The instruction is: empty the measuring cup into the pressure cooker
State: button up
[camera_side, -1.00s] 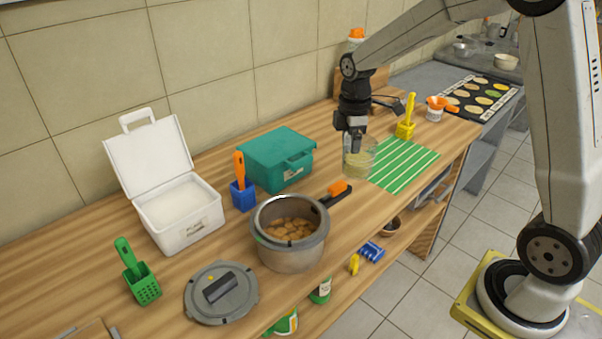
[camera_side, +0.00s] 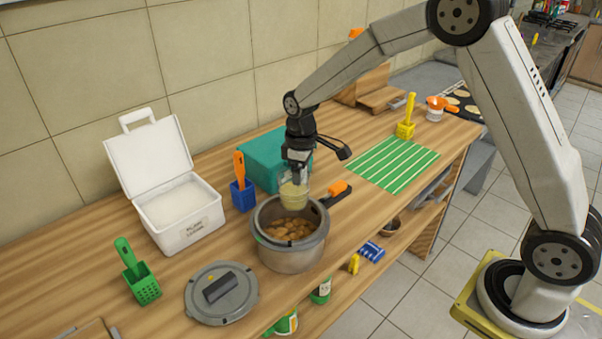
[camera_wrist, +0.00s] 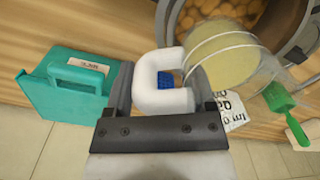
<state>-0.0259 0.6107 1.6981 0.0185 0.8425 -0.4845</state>
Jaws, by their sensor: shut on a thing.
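The clear measuring cup (camera_side: 293,194) holds a pale yellow content and hangs above the back rim of the pressure cooker. It looks roughly upright. My gripper (camera_side: 297,166) is shut on its white handle (camera_wrist: 150,84), which shows between the fingers in the wrist view. The cup's round mouth (camera_wrist: 223,62) shows at the right there. The grey pressure cooker (camera_side: 290,254) stands open with brown round pieces inside, seen also at the top of the wrist view (camera_wrist: 225,12). Its grey lid (camera_side: 222,293) lies on the counter to the left.
A teal case (camera_side: 262,160) stands behind the cooker, close to my gripper. A blue holder (camera_side: 243,196) and an open white box (camera_side: 183,215) are to the left. The cooker's black-and-orange handle (camera_side: 338,190) sticks out right.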

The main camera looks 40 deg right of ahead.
jog(key=shift+f, duration=0.55)
jog(key=shift+r, duration=0.15)
jog(key=shift+d+r+t+h, duration=0.25)
jog(key=shift+r+t+h, duration=0.3)
jog(key=shift+h, duration=0.35)
jog(key=shift+w+r+h, duration=0.1)
jog(key=shift+r+h, duration=0.1)
jog(key=shift+h, duration=0.1)
jog(key=shift+d+r+t+h, duration=0.1)
jog(key=shift+r+t+h, duration=0.45)
jog(key=shift+r+h, duration=0.15)
jog(key=shift+r+h, duration=0.15)
jog(key=shift+h, duration=0.15)
jog(key=shift+r+t+h, duration=0.4)
jog(key=shift+t+h, duration=0.2)
jog(key=shift+h, duration=0.1)
